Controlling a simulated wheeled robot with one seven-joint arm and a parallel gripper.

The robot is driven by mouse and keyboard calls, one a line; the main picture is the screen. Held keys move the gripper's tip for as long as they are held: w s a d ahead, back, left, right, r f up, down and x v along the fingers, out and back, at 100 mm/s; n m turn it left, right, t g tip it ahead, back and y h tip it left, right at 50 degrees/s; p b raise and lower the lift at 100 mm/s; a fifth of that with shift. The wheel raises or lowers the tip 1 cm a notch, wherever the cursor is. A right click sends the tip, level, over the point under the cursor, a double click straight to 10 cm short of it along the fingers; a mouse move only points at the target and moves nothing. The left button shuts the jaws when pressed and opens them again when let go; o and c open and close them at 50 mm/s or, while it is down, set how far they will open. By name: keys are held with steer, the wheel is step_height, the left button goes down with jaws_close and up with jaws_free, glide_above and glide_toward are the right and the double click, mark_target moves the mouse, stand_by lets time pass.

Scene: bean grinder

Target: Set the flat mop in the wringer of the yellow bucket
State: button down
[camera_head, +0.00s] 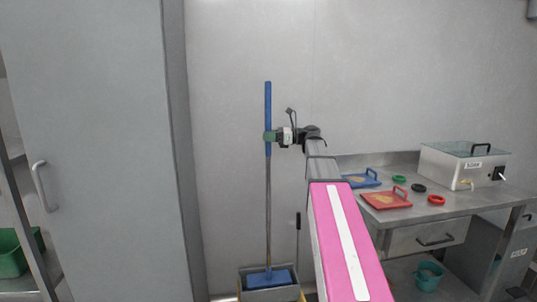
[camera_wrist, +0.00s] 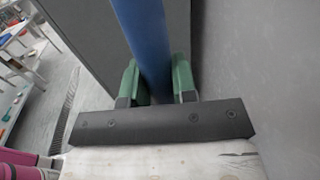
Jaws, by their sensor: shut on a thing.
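The flat mop (camera_head: 268,190) stands upright near the back wall, with a blue upper handle, a grey lower pole and a blue flat head. My gripper (camera_head: 270,136) is shut on the blue upper part of the handle. In the wrist view the green fingers of my gripper (camera_wrist: 157,85) sit on both sides of the blue mop handle (camera_wrist: 143,35). The mop head is at the grey wringer on top of the yellow bucket (camera_head: 255,296), at the bottom edge of the head view. Most of the bucket is cut off, and I cannot tell how deep the head sits.
A steel table (camera_head: 425,208) at the right bears red and blue trays, several small rings and a box machine (camera_head: 463,165). A teal bucket (camera_head: 429,275) is below it. A tall grey cabinet (camera_head: 90,150) stands at the left, with a green bin (camera_head: 12,252) beside it.

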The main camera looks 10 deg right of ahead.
mark_target(269, 151)
steer(key=shift+f, duration=3.2)
steer(key=c, duration=0.9)
jaws_free()
